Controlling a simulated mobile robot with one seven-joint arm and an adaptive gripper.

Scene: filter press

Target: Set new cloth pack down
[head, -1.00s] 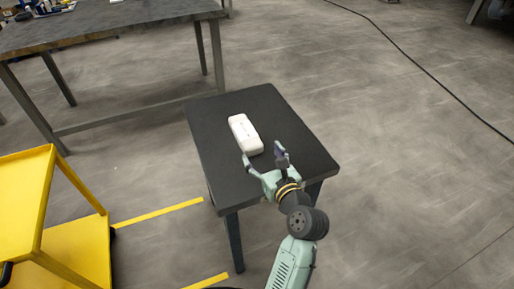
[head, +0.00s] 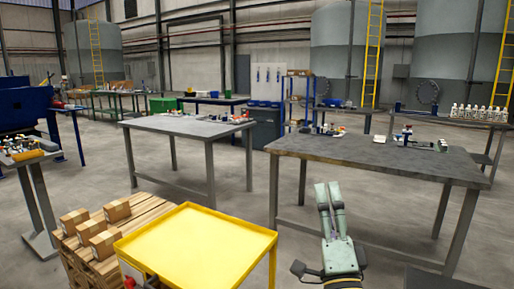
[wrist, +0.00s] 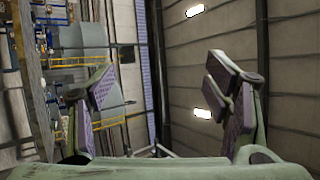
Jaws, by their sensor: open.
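My gripper (wrist: 160,100) is open and shows in the wrist view, its two fingers wide apart with nothing between them. Beyond the fingers are a wall and bright lights, seen at a sideways tilt. In the head view part of my green arm (head: 342,235) stands up at the bottom. The cloth pack, a white rounded block in the earlier head view, is out of view now in both cameras. A dark corner at the bottom right of the head view seems to be the small black table (head: 432,280); its top is mostly cut off.
A yellow cart (head: 200,250) stands close at the lower left, beside a pallet (head: 150,222) with several cardboard boxes. A long grey table (head: 375,158) stands ahead on the right, and another table (head: 185,126) ahead on the left. Bare floor lies between the tables.

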